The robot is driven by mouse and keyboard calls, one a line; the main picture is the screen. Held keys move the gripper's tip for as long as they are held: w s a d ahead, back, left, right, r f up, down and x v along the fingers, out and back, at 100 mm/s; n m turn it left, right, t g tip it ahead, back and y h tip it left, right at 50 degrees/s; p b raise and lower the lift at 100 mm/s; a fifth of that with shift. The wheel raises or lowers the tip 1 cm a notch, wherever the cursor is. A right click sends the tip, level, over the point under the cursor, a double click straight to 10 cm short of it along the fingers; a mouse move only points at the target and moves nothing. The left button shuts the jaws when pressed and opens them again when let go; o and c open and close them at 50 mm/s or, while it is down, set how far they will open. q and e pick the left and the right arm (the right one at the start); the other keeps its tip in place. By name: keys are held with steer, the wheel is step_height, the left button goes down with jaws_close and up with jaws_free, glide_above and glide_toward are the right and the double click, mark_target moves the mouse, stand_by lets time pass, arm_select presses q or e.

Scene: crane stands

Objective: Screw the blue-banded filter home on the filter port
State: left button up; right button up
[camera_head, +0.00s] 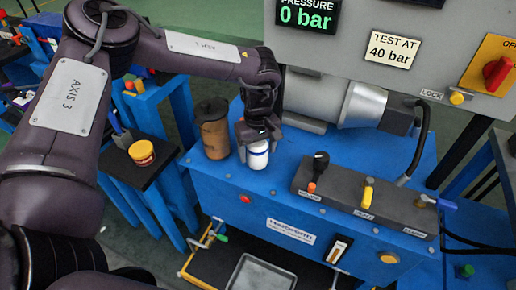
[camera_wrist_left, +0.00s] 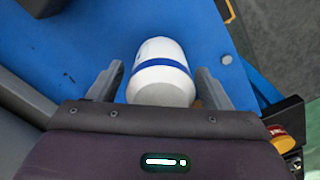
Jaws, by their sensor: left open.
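The blue-banded filter (camera_head: 257,157) is white and stands upright on the blue unit's top. It also shows in the left wrist view (camera_wrist_left: 161,72), between the two fingers. My left gripper (camera_head: 256,140) is open around the filter, with a finger on either side. In the left wrist view the fingers of the left gripper (camera_wrist_left: 162,88) show gaps to the filter on both sides. The filter port cannot be made out; the underside of the filter is hidden. My right gripper is not in view.
A brown canister (camera_head: 214,135) stands just left of the filter. A dark lever block (camera_head: 365,195) lies to the right, and a motor (camera_head: 345,100) behind. A yellow-and-red round item (camera_head: 141,152) sits on a stand at left. A grey tray (camera_head: 260,275) is below in front.

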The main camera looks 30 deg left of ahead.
arm_select(q)
steer(key=n+p, duration=0.2)
steer(key=shift+r+n, duration=0.3)
steer(key=shift+n, duration=0.1)
steer(key=shift+f+n+p, duration=0.15)
steer(key=shift+n+p, duration=0.65)
steer(key=shift+n, duration=0.4)
steer(key=n+p, duration=0.2)
steer(key=shift+n, duration=0.4)
steer(key=shift+n+p, duration=0.3)
steer(key=shift+n, duration=0.7)
steer(key=n+p, duration=0.2)
steer(key=n, duration=0.1)
steer(key=shift+a+n+p, duration=0.1)
steer(key=shift+n+p, duration=0.2)
steer(key=shift+n, duration=0.7)
steer(key=n+p, duration=0.2)
steer(key=n, duration=0.1)
steer(key=shift+n, duration=1.2)
steer(key=n+p, duration=0.2)
steer(key=n, duration=0.1)
steer(key=shift+f+n+p, duration=0.1)
steer(key=shift+n+p, duration=0.3)
steer(key=shift+n, duration=0.6)
